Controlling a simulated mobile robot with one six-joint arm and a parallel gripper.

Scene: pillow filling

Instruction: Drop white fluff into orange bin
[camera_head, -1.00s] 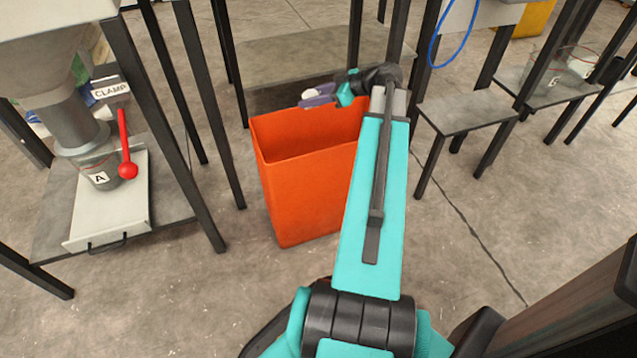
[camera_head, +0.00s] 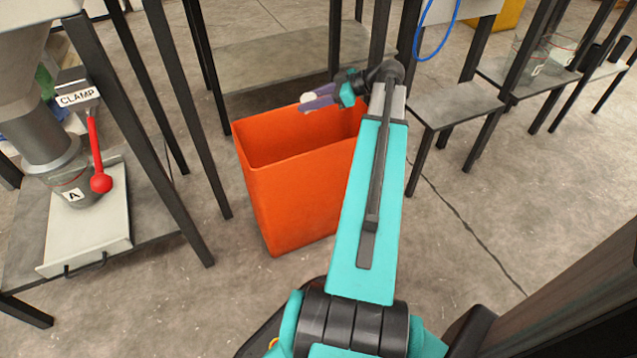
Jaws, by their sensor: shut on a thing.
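The orange bin (camera_head: 300,190) stands upright on the concrete floor in the middle of the head view, its top open. My gripper (camera_head: 318,101) is at the bin's far rim, near the right end of the opening, with its purple fingers pointing left. A small piece of white fluff (camera_head: 307,102) shows at the fingertips, and the gripper is shut on it. I cannot tell whether the fluff is over the opening or just behind the rim. My arm hides the bin's right side. The bin's floor is hidden.
At left stands a dark frame with a hopper, a red-handled clamp (camera_head: 98,160) and a clear jar marked A (camera_head: 75,185) on a pale tray. A low grey shelf (camera_head: 275,62) lies behind the bin. A grey bench (camera_head: 455,104) is at right. Floor in front is free.

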